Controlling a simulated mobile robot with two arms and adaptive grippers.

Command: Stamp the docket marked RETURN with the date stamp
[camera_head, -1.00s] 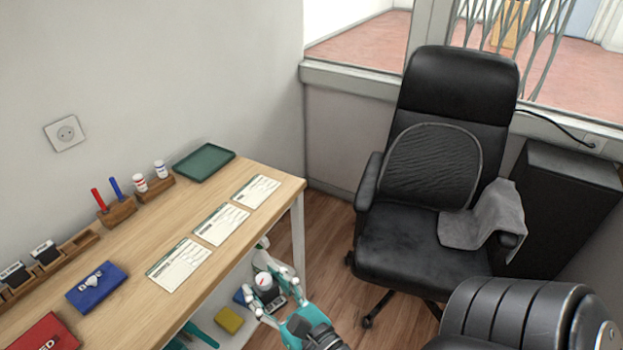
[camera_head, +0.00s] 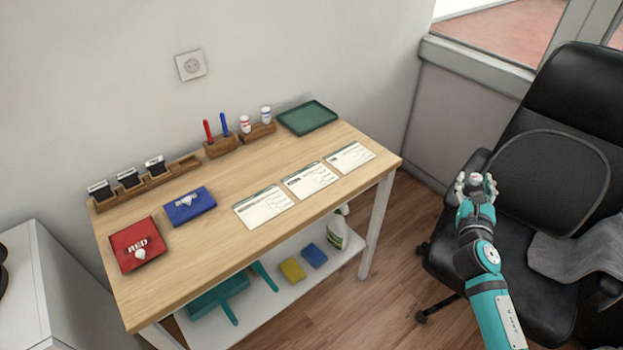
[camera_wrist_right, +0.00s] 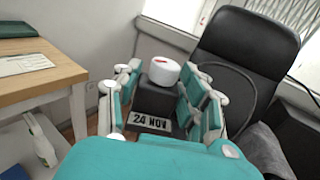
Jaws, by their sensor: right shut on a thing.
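My right gripper (camera_head: 476,186) is shut on the date stamp, off the table's right end and in front of the chair. In the right wrist view the stamp shows a white round knob (camera_wrist_right: 164,70) and a dark body with a "24 NOV" plate (camera_wrist_right: 152,124), between the fingers (camera_wrist_right: 160,95). Three dockets lie apart along the table's front edge: left (camera_head: 263,207), middle (camera_head: 310,180) and right (camera_head: 349,157). Their headings are too small to read. A red pad (camera_head: 130,262) marked RED and a blue pad (camera_head: 180,213) lie to their left. My left gripper is out of view.
A rack (camera_head: 180,170) with several slots holds three black stamps along the wall. Pen and bottle holders and a green tray (camera_head: 308,118) stand at the back. The black chair (camera_head: 540,160) is beside my right arm. Cleaning things lie on the shelf below.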

